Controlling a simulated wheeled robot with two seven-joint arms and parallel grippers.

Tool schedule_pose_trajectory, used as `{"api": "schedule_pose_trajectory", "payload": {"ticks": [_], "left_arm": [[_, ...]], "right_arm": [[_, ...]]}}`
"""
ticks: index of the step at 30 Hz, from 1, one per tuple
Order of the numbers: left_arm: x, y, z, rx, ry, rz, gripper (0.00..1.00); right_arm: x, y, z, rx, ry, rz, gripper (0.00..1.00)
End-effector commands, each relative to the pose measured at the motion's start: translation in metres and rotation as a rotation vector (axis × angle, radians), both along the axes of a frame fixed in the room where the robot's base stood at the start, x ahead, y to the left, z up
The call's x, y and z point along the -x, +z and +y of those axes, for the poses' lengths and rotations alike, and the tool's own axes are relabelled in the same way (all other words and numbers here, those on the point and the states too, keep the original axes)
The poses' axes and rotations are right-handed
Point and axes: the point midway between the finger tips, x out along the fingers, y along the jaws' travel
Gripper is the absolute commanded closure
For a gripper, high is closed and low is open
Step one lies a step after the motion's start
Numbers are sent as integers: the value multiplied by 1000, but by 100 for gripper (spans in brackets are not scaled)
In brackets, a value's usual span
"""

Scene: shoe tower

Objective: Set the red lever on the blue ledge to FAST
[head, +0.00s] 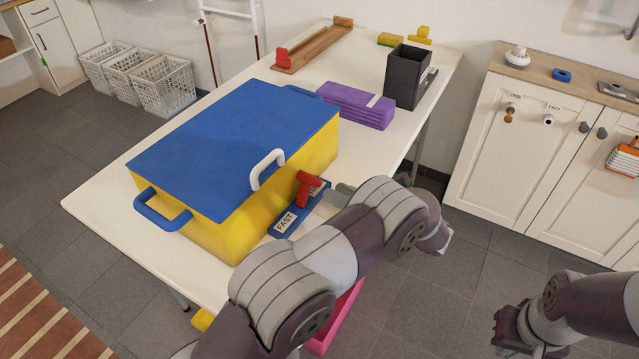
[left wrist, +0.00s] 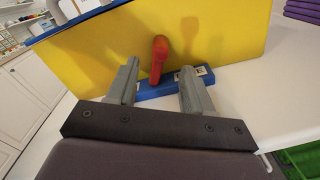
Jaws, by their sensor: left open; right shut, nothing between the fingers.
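The red lever (head: 305,191) stands up from the blue ledge (head: 289,221) at the base of the yellow box. A white FAST label (head: 285,222) is on the ledge's near end; another label at the far end is partly hidden and unreadable. The lever is nearer the far end in the head view. My left gripper (head: 338,194) is open beside the lever. In the left wrist view, the lever (left wrist: 159,58) appears between the open fingers (left wrist: 160,68); I cannot tell whether they touch it. My right gripper (head: 508,326) is shut and empty at lower right, away from the table.
Purple folded cloths (head: 355,105) and a black holder (head: 405,80) stand behind. The white table (head: 105,205) is clear at left.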

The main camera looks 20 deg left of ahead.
Motion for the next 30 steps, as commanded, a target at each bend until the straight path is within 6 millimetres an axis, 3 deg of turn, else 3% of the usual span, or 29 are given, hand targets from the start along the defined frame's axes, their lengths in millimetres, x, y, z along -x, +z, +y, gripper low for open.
{"api": "schedule_pose_trajectory", "payload": {"ticks": [3,9,20,25,30], "left_arm": [[-5,2,31,-1,4,3,49],[-12,1,65,1,0,1,49],[-14,0,74,1,-2,1,49],[-14,0,74,1,-2,1,100],[-14,0,74,1,-2,0,100]], "right_arm": [[0,5,0,0,0,0,100],[0,8,0,0,0,0,100],[0,8,0,0,0,1,100],[0,8,0,0,0,1,100],[0,8,0,0,0,1,100]]}}
